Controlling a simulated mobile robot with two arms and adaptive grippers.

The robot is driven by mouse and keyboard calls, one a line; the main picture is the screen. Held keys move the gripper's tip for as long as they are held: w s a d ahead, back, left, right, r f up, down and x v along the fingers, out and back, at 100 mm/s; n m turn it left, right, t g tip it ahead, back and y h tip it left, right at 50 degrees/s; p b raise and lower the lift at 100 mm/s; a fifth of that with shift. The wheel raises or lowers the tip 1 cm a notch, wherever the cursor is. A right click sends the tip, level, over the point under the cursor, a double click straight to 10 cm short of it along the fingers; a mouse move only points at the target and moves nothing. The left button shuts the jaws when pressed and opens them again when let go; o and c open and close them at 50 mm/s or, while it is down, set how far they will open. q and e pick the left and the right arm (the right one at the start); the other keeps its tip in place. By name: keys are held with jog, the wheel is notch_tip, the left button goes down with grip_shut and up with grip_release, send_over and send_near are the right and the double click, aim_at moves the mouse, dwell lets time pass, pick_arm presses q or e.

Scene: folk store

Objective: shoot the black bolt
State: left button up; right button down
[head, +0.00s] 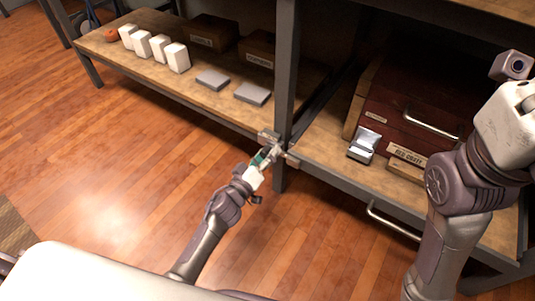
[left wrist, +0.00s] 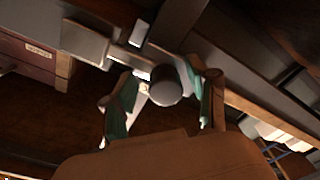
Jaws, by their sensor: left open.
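A dark grey, round-ended knob (left wrist: 165,86), which looks like the bolt, shows in the left wrist view on a metal fitting at the shelf frame. My left gripper (left wrist: 162,100) is open, with one teal-padded finger on each side of the knob. I cannot tell whether the fingers touch it. In the head view my left gripper (head: 264,157) is at the metal fitting (head: 285,150) by the shelf post, and the knob is mostly hidden there. My right arm is at the right, with its fingers out of view.
The left shelf (head: 130,68) holds several white boxes, flat grey boxes (head: 252,93) and dark cartons (head: 214,32). On the right shelf, an open silver case (head: 364,145) stands by a dark red chest (head: 415,100). The upright post (head: 287,70) is beside my left gripper. The wooden floor is clear.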

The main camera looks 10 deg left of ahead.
pick_arm(q)
jog(key=v, duration=1.2)
jog(key=shift+r, duration=0.1)
dwell(0.4)
